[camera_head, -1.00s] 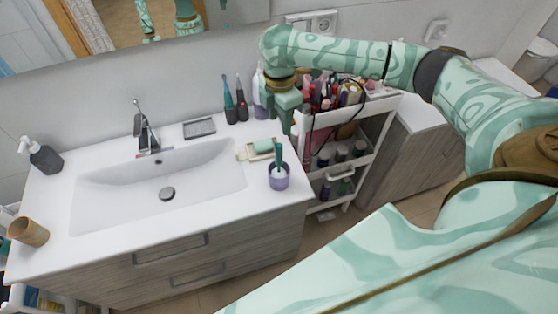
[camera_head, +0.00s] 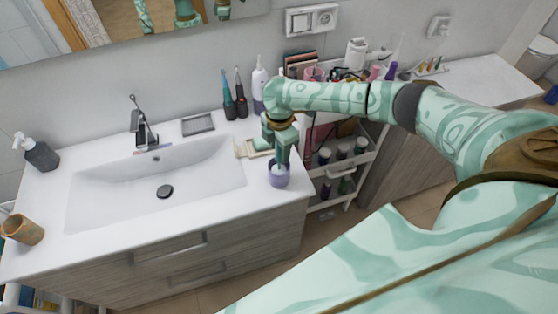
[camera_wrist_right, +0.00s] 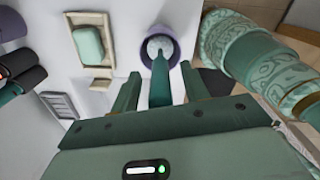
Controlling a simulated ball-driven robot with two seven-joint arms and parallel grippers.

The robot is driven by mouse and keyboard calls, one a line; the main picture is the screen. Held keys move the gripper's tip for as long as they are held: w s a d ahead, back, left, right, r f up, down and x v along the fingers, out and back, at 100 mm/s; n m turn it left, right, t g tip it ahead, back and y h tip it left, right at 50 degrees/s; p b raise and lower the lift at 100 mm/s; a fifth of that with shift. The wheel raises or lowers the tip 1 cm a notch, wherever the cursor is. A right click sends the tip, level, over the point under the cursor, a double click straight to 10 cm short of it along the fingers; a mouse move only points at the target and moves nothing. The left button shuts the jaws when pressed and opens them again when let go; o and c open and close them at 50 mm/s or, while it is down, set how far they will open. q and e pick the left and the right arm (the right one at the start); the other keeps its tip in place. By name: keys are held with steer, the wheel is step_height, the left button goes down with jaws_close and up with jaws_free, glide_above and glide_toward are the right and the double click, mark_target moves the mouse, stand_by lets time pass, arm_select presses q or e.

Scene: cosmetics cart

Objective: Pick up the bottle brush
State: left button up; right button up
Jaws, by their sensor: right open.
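The bottle brush (camera_wrist_right: 160,82) stands with its teal handle up in a purple cup (camera_head: 278,177) at the right front of the sink counter. In the right wrist view, the handle lies between the two fingers of my right gripper (camera_wrist_right: 160,92), with a gap on each side. The purple cup (camera_wrist_right: 171,37) and the brush's whitish lower part show beyond the fingertips. In the head view my right gripper (camera_head: 282,155) is right above the cup and mostly hides the brush. It is open and holds nothing. My left gripper is not in view.
A soap dish (camera_head: 245,149) with green soap sits just behind the cup. Electric toothbrushes (camera_head: 235,96) and a white bottle (camera_head: 260,88) stand by the wall. A loaded cosmetics cart (camera_head: 340,158) is to the right. The sink basin (camera_head: 130,185) is empty.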

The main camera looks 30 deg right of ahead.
jaws_close()
